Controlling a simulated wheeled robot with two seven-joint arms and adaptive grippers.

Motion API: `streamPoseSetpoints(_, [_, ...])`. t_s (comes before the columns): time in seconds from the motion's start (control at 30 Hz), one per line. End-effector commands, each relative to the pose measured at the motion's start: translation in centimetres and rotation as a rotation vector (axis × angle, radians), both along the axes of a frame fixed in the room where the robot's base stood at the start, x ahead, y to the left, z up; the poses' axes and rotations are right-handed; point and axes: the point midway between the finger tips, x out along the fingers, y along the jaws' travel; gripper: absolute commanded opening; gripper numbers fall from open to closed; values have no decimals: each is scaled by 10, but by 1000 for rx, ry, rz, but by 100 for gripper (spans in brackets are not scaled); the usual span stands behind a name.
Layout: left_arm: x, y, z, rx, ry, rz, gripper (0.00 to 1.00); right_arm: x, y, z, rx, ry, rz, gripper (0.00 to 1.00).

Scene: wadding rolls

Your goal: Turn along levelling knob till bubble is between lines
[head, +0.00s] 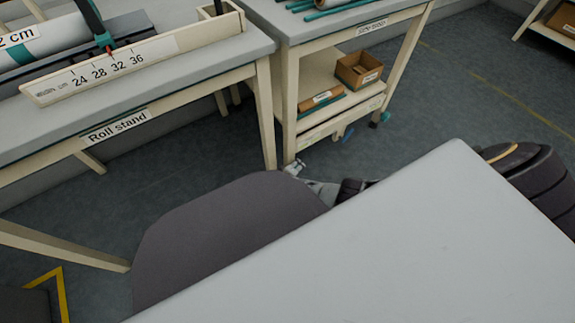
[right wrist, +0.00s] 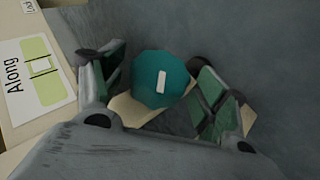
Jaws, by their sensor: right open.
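The along levelling knob (right wrist: 160,80) is a teal, many-sided knob with a white mark on its face, in the right wrist view. My right gripper (right wrist: 163,84) is open around it, one green-padded finger on each side; I cannot tell whether either touches. The level labelled "Along" (right wrist: 42,70) is at the left of that view, a yellow-green vial with lines; its bubble is too small to place surely. In the head view my right gripper (head: 294,169) is low by a table leg, partly hidden. The left gripper is out of view.
The roll stand table (head: 190,82) carries a scale bar (head: 150,52) and a white roll. Beside it a side table (head: 345,22) has a lower shelf with a cardboard box (head: 359,70). Open floor lies to the right.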

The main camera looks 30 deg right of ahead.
Motion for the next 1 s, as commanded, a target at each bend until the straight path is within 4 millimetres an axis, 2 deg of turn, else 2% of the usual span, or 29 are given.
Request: streamPoseSetpoints(1.0, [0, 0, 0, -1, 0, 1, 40, -23, 33, 36, 2, 0, 1, 73])
